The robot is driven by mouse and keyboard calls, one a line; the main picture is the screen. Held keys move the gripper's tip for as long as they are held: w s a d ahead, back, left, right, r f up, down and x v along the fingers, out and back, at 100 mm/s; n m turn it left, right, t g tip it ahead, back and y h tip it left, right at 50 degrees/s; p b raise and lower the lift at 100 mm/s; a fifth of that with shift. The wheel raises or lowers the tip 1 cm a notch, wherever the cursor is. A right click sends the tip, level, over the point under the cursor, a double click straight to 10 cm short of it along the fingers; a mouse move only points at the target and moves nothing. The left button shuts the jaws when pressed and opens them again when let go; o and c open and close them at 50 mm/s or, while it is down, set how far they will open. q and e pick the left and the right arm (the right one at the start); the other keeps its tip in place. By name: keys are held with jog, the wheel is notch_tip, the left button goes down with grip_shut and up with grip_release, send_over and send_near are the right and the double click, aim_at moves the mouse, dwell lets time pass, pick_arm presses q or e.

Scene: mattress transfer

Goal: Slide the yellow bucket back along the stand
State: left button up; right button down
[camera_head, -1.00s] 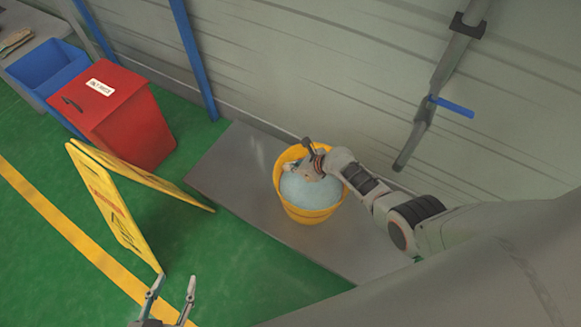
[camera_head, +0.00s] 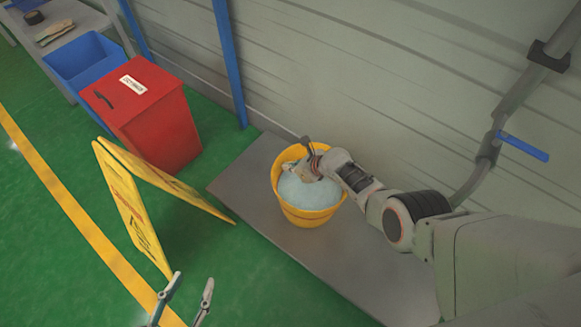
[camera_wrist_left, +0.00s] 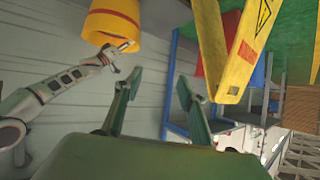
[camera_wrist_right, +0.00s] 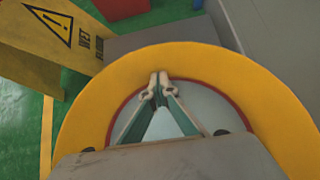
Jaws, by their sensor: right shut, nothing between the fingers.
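The yellow bucket (camera_head: 306,215) stands upright on the flat grey stand (camera_head: 238,186), towards its far end near the wall, with a pale blue-white surface inside. It also shows at the top of the left wrist view (camera_wrist_left: 112,22). My right gripper (camera_wrist_right: 158,80) is shut and empty, reaching down over the bucket's mouth with its tips inside the far part of the rim. Whether the tips press on the inner wall I cannot tell. In the head view the wrist partly hides the bucket's right rim. My left gripper (camera_head: 194,279) is open and empty, away from the bucket, near the bottom edge.
A yellow folding wet-floor sign (camera_head: 130,205) stands on the green floor beside the stand. A red bin (camera_head: 160,125) and a blue bin (camera_head: 88,65) stand beyond it. A grey wall with a pipe (camera_head: 515,95) runs along the right. Bare stand surface lies around the bucket.

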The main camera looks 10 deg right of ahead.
pick_arm(q)
jog(key=shift+s+a+f, duration=0.1)
jog(key=shift+s+f, duration=0.2)
jog(key=shift+f, duration=0.05)
pick_arm(e)
jog(key=v, duration=1.2)
dwell(0.4)
